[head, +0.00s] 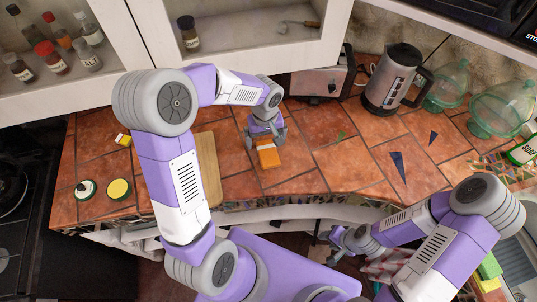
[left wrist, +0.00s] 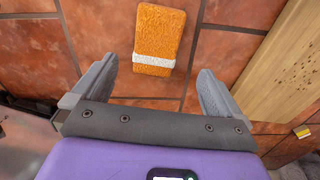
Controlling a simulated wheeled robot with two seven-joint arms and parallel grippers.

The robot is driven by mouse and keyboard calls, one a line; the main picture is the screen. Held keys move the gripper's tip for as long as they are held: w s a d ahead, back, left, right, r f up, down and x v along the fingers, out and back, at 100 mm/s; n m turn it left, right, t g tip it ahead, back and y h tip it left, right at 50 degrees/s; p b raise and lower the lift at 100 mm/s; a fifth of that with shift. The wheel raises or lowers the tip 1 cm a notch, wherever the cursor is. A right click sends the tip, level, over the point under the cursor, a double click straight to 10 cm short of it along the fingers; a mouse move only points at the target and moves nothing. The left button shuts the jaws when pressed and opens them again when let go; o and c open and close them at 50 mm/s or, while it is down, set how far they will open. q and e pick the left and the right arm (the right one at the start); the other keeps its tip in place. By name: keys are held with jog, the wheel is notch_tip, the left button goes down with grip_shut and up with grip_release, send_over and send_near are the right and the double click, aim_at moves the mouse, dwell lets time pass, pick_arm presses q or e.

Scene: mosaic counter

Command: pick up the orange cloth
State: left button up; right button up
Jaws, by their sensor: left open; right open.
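The orange cloth (head: 268,158) is a small folded block on the terracotta-tiled counter. In the left wrist view it is an orange rectangle (left wrist: 159,30) with a white band, lying ahead of the fingers and between their lines. My left gripper (head: 266,133) is just behind the cloth in the head view. Its two fingers (left wrist: 155,80) are spread apart with nothing between them. My right gripper (head: 340,240) is low, in front of the counter edge, open and away from the cloth.
A wooden board (head: 209,165) lies left of the cloth. A toaster (head: 322,82), a kettle (head: 392,82) and glass jars (head: 500,108) stand at the back right. A yellow-topped round item (head: 119,188) is at the left.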

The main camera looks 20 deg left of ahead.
aim_at(268, 153)
pick_arm(q)
jog(key=f, duration=0.3)
jog(key=d+f, duration=0.1)
jog(key=f, duration=0.1)
jog(key=shift+s+f, duration=0.15)
jog(key=shift+f, duration=0.2)
jog(key=shift+f+b, duration=0.3)
jog(key=shift+f, duration=0.25)
jog(key=c, duration=1.1)
